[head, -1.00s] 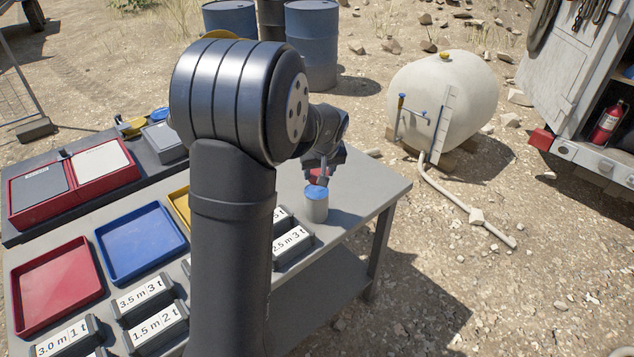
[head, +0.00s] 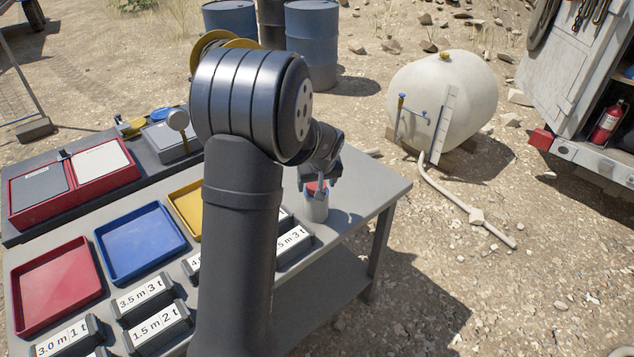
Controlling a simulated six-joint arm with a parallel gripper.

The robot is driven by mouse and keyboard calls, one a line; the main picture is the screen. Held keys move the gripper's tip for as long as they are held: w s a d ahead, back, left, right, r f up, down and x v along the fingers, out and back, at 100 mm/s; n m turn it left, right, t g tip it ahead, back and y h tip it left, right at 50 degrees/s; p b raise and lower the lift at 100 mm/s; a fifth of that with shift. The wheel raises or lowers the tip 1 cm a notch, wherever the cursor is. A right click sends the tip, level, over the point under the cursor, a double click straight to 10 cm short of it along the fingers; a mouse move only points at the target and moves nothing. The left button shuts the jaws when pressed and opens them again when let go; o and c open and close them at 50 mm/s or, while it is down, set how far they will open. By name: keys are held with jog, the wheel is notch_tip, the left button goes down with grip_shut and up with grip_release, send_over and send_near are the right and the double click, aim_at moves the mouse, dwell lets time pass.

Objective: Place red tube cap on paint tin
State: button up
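The paint tin (head: 314,211) is a small grey cylinder standing upright near the table's far right edge. The red tube cap (head: 312,187) shows at the top of the tin, between my gripper's fingers. My gripper (head: 317,192) points down over the tin and appears shut on the cap. One finger crosses in front of the cap and the tin's upper edge. The tin's blue top is hidden, and I cannot tell whether the cap rests on it or is just above it.
Red (head: 55,285), blue (head: 140,242) and yellow (head: 187,208) trays lie on the left of the table. Several labelled blocks stand in front of the trays, some behind my arm. The table top (head: 365,190) right of the tin is clear.

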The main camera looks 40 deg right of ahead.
jog(key=shift+r, duration=0.1)
jog(key=v, duration=1.2)
jog(key=x, duration=1.2)
jog(key=shift+r, duration=1.9)
jog(key=shift+f, duration=0.1)
